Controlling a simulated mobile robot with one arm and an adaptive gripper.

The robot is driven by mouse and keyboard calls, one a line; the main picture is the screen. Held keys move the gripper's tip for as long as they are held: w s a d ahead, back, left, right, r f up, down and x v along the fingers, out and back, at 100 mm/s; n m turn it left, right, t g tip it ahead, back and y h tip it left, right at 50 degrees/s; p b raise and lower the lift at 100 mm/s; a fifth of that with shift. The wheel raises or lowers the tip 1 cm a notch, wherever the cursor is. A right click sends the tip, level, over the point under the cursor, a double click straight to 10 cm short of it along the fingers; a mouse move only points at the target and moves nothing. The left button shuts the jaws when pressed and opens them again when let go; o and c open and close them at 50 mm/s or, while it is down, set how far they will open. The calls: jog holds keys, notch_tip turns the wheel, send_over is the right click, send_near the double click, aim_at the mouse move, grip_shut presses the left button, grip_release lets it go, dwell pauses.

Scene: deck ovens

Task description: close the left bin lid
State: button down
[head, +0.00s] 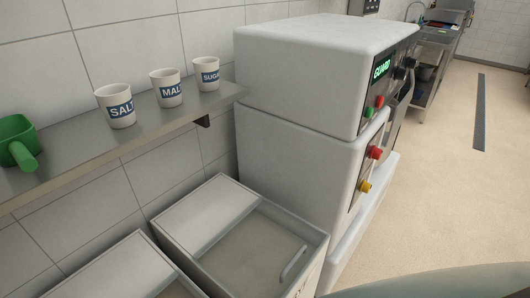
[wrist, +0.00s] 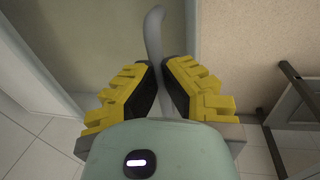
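The left bin (head: 128,270) shows only in part at the bottom left of the head view, where the frame cuts off its front. I cannot tell there how its lid stands. My gripper is outside the head view. In the wrist view my gripper (wrist: 160,72) has its two yellow fingers with dark pads close together on either side of a curved grey handle (wrist: 154,35). The pads appear shut on the handle, whose lower part is partly hidden between them. Which bin the handle belongs to is not clear from this view.
A second bin (head: 190,218) with a curved handle (head: 293,262) stands right of the left bin, against a white machine (head: 300,60). A shelf (head: 70,155) above holds labelled cups (head: 166,88) and a green scoop (head: 17,143). Open floor (head: 450,190) lies at right.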

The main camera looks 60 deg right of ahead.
jog(key=shift+s+f, duration=0.15)
jog(key=c, duration=1.4)
grip_release()
jog(key=shift+s, duration=0.1)
jog(key=o, duration=0.4)
jog(key=shift+a+r, duration=0.1)
jog(key=shift+r, duration=0.2)
jog(key=shift+s+a+r, duration=0.1)
jog(key=shift+r, duration=1.2)
notch_tip(320, 180, up, 9)
jog(key=s, duration=0.2)
jog(key=shift+f, duration=0.15)
